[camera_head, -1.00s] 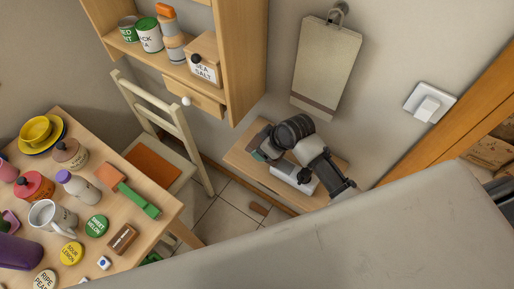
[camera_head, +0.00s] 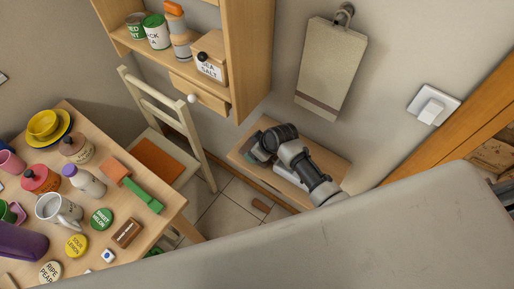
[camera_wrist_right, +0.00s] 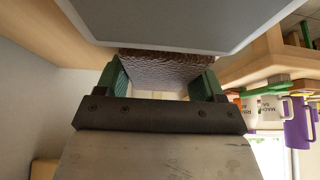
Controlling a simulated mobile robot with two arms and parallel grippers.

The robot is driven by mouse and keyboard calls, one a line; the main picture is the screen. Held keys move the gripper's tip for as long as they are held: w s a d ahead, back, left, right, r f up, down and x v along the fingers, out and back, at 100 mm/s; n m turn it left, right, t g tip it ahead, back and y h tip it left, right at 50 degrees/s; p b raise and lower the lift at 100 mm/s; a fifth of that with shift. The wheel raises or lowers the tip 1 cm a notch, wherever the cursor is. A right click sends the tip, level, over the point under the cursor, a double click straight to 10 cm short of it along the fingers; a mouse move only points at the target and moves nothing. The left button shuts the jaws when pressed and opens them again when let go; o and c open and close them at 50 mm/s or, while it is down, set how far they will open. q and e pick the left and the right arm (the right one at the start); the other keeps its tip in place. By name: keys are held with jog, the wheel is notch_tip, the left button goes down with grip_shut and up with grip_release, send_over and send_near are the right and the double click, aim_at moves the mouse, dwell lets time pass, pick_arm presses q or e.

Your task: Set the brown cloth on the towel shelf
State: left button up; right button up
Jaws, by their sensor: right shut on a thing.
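The towel shelf (camera_head: 330,170) is a small wooden wall shelf in the middle of the head view. My right gripper (camera_head: 260,152) is over its left part, and my own arm hides much of the shelf. In the right wrist view, the green fingers of my right gripper (camera_wrist_right: 160,78) are shut on the brown cloth (camera_wrist_right: 160,68), a textured brown piece between them. A flat grey thing (camera_wrist_right: 170,22) lies close past the cloth; I cannot tell whether they touch. In the head view the cloth is hidden or too small to make out. My left gripper is not in view.
A wooden wall cabinet (camera_head: 250,60) with cans and a salt box hangs left of the shelf. A chair (camera_head: 165,120) and a crowded table (camera_head: 165,205) stand at left. A light switch (camera_head: 432,106) is at right.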

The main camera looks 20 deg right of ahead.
jog(key=o, duration=0.8)
jog(key=v, duration=1.2)
jog(key=shift+r, duration=0.1)
